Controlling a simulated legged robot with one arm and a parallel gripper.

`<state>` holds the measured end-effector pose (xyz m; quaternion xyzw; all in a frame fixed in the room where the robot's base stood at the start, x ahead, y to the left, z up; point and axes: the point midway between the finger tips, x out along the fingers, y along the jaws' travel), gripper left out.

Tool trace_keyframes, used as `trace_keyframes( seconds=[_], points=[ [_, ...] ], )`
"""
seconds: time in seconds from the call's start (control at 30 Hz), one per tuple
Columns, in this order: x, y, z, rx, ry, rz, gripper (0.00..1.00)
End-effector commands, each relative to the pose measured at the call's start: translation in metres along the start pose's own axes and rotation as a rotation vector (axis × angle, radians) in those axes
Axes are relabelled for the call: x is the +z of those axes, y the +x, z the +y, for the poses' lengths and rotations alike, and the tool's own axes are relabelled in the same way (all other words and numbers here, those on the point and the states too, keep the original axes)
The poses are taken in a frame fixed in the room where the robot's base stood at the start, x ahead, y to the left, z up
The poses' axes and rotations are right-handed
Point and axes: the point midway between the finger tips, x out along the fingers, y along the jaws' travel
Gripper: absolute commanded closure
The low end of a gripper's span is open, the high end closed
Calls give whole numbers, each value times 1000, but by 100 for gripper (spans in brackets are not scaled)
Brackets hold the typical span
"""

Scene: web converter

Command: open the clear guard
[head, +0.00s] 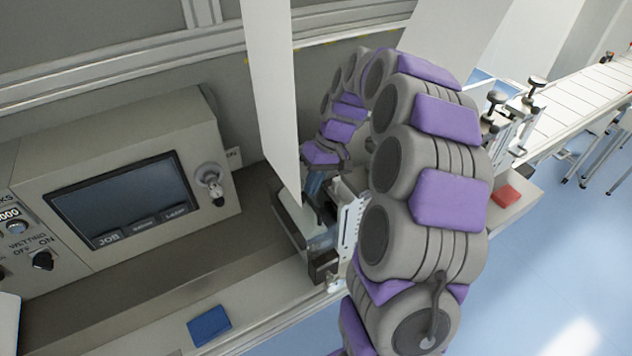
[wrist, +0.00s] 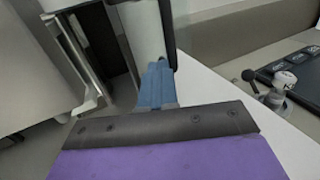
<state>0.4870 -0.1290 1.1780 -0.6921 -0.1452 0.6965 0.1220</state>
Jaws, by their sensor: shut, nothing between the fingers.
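My gripper (head: 316,190) reaches down into the machine, just right of a tall white sheet. In the wrist view its blue fingers (wrist: 158,72) are together, with nothing seen between them. They point at a pale roller (wrist: 138,32) and a dark bar (wrist: 167,28). A small see-through part (head: 318,241), which may be the clear guard, shows just below my gripper in the head view. Its outline is partly hidden by my arm and the frame around it. I cannot tell whether it is open or whether my fingers touch it.
The tall white sheet (head: 271,90) hangs close beside my gripper. A conveyor (head: 590,92) runs behind right.

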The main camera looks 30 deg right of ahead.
Motion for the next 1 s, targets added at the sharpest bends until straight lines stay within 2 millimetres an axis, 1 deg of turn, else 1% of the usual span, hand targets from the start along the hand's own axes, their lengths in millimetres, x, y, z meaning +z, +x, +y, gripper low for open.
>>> trace_keyframes(
  seconds=[0.27, 0.53, 0.77, 1.0],
  points=[
    [1, -1, -26, 122, -6, -1, 100],
    [1, 10, -69, 359, -7, -3, 100],
    [1, 29, -101, 565, -7, -3, 100],
    [0, 56, -132, 778, -9, 0, 100]
  ],
)
